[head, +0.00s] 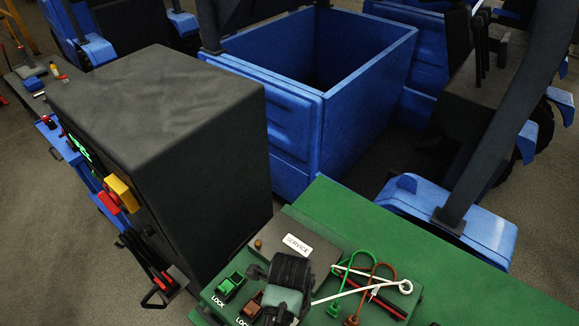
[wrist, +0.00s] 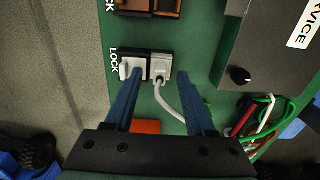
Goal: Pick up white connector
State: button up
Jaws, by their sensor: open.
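The white connector (wrist: 161,68) sits beside a white lever in a dark socket marked LOCK (wrist: 130,69) on the green panel, in the wrist view. A white cable (wrist: 173,104) leaves it and bends down to the right. My gripper (wrist: 161,76) is open, with its two blue fingers pointing towards the panel. The left fingertip overlaps the lever in the picture, and the right one is just right of the connector. Nothing is held between them. I cannot tell the gap in depth. In the head view my gripper (head: 284,287) hides the connector; its white cable (head: 345,292) shows to the right.
Green (head: 230,286) and brown (head: 252,304) LOCK sockets are left of my gripper. Green, brown, red and black cables lie right. A grey SERVICE box (head: 280,248) stands behind. A tall dark cabinet (head: 160,110) is left, a blue open bin (head: 290,110) further back. Green surface (head: 440,280) is bare at right.

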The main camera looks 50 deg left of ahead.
jog(key=shift+f, duration=0.2)
grip_shut()
notch_tip(320, 180, up, 10)
jog(key=shift+b, duration=0.45)
dwell(0.4)
